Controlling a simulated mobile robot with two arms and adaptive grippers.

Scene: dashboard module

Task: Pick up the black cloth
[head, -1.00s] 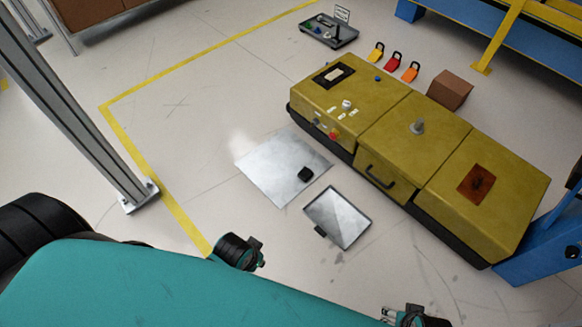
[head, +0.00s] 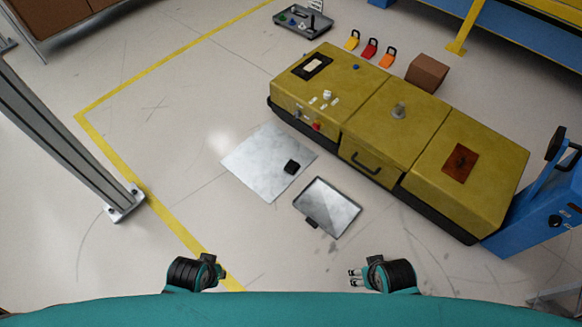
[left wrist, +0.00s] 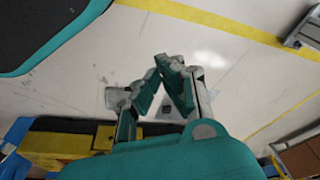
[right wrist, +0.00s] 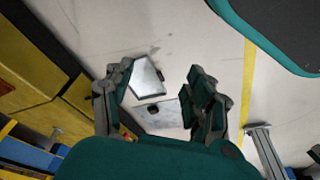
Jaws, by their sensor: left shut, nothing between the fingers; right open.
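The black cloth (head: 291,167) is a small dark bundle on the right part of a pale metal sheet (head: 258,168) on the floor. In the right wrist view a small dark spot, likely the cloth (right wrist: 152,109), shows on the sheet beyond the fingers. My right gripper (head: 355,277) is open and empty, well short of the cloth, near my teal base; its spread fingers show in the right wrist view (right wrist: 160,72). My left gripper (head: 222,273) is shut and empty, also short of the cloth; its fingertips meet in the left wrist view (left wrist: 166,62).
A shallow tray (head: 330,208) lies between the sheet and my right gripper. A long yellow module (head: 390,115) stands behind. A grey post (head: 75,130) rises at the left, a blue stand (head: 540,215) at the right.

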